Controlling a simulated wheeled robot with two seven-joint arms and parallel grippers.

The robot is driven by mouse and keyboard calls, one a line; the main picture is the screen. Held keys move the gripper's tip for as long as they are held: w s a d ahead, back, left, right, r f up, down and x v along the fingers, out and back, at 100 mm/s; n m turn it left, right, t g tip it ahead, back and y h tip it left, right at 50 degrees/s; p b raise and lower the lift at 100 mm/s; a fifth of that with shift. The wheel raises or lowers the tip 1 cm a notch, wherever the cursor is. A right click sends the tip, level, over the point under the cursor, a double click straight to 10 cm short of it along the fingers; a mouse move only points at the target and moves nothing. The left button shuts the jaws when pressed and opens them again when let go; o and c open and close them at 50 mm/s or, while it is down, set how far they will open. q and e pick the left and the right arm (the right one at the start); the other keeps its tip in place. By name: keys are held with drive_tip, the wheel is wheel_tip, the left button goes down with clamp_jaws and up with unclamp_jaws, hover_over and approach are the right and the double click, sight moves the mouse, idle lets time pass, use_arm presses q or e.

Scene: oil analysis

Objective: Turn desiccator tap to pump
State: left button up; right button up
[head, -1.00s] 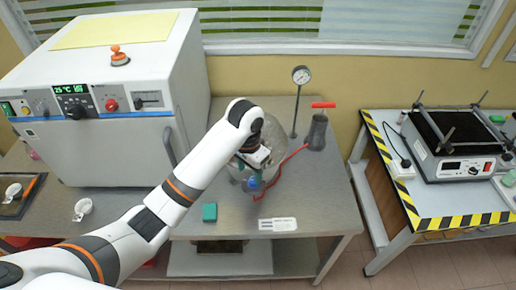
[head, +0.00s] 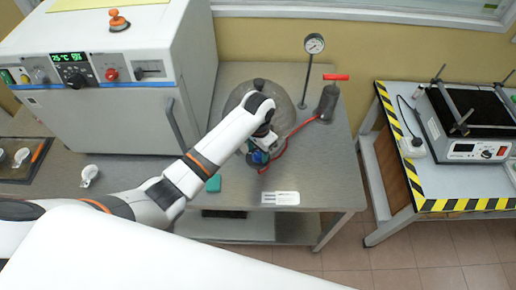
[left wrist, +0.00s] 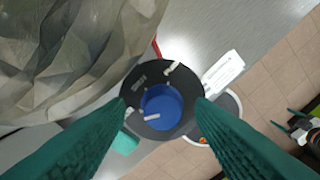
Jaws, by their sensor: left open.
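The desiccator (head: 235,108) is a clear, grey-looking vessel on the steel bench; its faceted glass fills the upper left of the left wrist view (left wrist: 65,55). Its blue tap (left wrist: 161,107) sits on a round black dial with small white marks; the lettering is too small to read surely. The tap also shows in the head view (head: 259,158). My left gripper (head: 266,143) is over the front of the desiccator. Its teal fingers are open, one on each side of the tap in the left wrist view (left wrist: 160,104); contact cannot be told.
A red hose (head: 292,133) runs from the tap area to a grey pump (head: 326,104) with a red handle. A gauge on a stand (head: 314,44) is behind. A white oven (head: 105,95) stands left. A teal block (head: 213,184) and a label card (head: 281,198) lie in front.

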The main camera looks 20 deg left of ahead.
use_arm(q)
drive_tip(key=shift+s+f, duration=0.2)
drive_tip(key=shift+f, duration=0.1)
use_arm(e)
drive_tip(key=shift+s+r, duration=0.1)
drive_tip(key=shift+s, duration=0.2)
use_arm(q)
drive_tip(key=shift+w, duration=0.1)
use_arm(e)
drive_tip(key=shift+w, duration=0.1)
use_arm(q)
drive_tip(key=shift+f, duration=0.1)
drive_tip(key=shift+c, duration=0.4)
drive_tip(key=c, duration=0.9)
use_arm(e)
drive_tip(key=shift+w, duration=0.1)
